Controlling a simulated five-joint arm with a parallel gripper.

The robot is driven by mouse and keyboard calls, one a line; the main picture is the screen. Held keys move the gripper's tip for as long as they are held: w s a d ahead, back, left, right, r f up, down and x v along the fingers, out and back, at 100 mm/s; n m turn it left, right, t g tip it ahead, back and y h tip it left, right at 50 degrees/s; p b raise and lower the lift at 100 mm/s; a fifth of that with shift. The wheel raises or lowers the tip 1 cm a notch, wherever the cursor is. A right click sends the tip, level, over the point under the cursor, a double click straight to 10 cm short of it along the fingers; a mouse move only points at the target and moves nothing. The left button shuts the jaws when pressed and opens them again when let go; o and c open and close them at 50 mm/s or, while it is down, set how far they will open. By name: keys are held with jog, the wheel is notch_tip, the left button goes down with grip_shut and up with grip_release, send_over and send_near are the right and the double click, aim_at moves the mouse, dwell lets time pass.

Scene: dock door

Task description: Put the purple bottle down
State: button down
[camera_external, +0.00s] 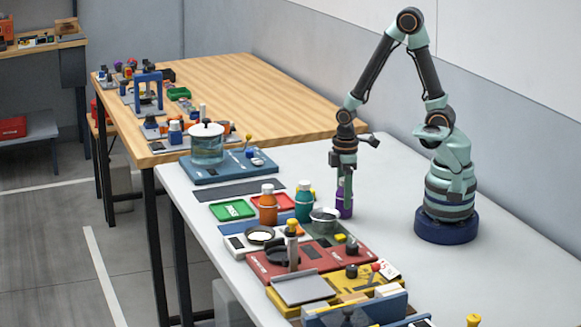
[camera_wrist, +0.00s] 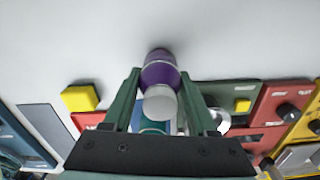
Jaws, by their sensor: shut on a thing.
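The purple bottle (camera_external: 346,207) is upright under my gripper (camera_external: 344,183) in the external view, behind the teal bottle and the metal bowl. In the wrist view my gripper (camera_wrist: 160,76) has its two green fingers on either side of the purple bottle (camera_wrist: 158,72), with its pale cap towards the camera. The gripper is shut on it. The bottle's base is low, near the white table (camera_external: 392,180); I cannot tell if it touches.
A teal bottle (camera_external: 304,203), an orange bottle (camera_external: 268,208) and a metal bowl (camera_external: 324,219) stand close by on the left. A yellow block (camera_wrist: 80,97) shows in the wrist view. Red (camera_external: 285,258) and yellow panels lie in front. The table to the right is clear.

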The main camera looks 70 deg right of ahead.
jog(key=shift+f, duration=0.1)
jog(key=shift+c, duration=1)
grip_release()
notch_tip(320, 180, up, 12)
jog(key=shift+r, duration=0.1)
notch_tip(320, 180, up, 8)
jog(key=d+m+t, duration=0.1)
jog(key=m+t, duration=0.3)
jog(key=m, duration=0.2)
jog(key=shift+w+r+t, duration=0.15)
jog(key=shift+w+t, duration=0.1)
jog(key=shift+t, duration=0.15)
jog(key=shift+o, duration=0.5)
jog(key=shift+s+d+r+m+t, duration=0.15)
jog(key=shift+r+m+t, duration=0.25)
jog(key=shift+r+m, duration=0.2)
